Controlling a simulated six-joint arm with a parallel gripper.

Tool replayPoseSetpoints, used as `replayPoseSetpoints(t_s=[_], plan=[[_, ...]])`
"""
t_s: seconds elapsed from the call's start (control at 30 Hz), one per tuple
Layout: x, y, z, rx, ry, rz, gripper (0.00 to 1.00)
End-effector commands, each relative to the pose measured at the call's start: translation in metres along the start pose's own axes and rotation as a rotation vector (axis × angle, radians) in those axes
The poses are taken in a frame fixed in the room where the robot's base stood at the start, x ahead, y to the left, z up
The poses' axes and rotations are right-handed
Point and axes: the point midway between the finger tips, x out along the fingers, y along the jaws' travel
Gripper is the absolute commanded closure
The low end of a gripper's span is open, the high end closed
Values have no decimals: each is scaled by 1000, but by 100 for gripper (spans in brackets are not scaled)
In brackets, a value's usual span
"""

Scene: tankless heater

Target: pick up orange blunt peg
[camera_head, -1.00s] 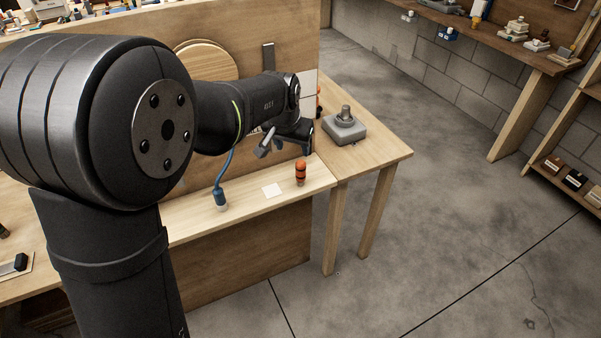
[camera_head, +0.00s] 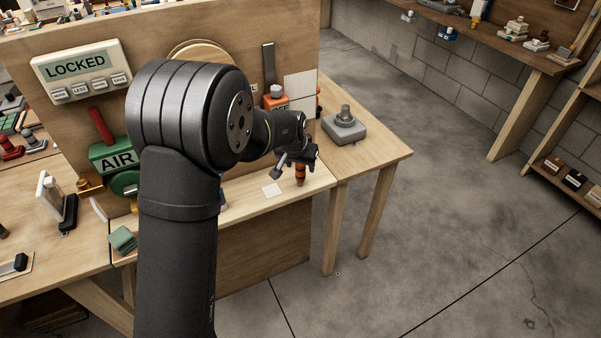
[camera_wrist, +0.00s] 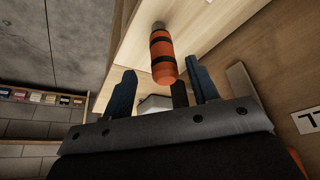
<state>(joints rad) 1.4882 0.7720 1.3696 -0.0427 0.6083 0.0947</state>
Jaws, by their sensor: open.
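The orange blunt peg (camera_head: 300,175) stands upright near the right end of the wooden ledge. In the wrist view the peg (camera_wrist: 163,62) is orange with black bands and a grey-brown end. My gripper (camera_head: 298,160) is at the peg's upper part in the head view and hides its top. In the wrist view my gripper (camera_wrist: 161,68) is open, with one blue finger on each side of the peg's near end. Gaps show between the peg and both fingers. I cannot tell how deep the peg sits between them.
The ledge (camera_head: 250,205) has a white square (camera_head: 272,190) left of the peg. The upright wooden panel behind carries a LOCKED box (camera_head: 82,72), a green AIR unit (camera_head: 115,158) and an orange box (camera_head: 277,103). A grey device (camera_head: 344,127) stands on the right side table.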

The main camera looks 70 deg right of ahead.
Motion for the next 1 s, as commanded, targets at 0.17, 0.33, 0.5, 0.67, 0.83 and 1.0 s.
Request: replayPoseSetpoints(t_s=[0.17, 0.33, 0.5, 0.67, 0.83, 1.0], plan=[[26, -4, -3, 0, -2, 0, 46], [40, -4, -3, 0, -1, 1, 46], [41, -4, -4, 0, 0, 1, 46], [41, -4, -4, 0, 0, 1, 62], [41, -4, -4, 0, 0, 1, 95], [41, -4, -4, 0, 1, 1, 100]])
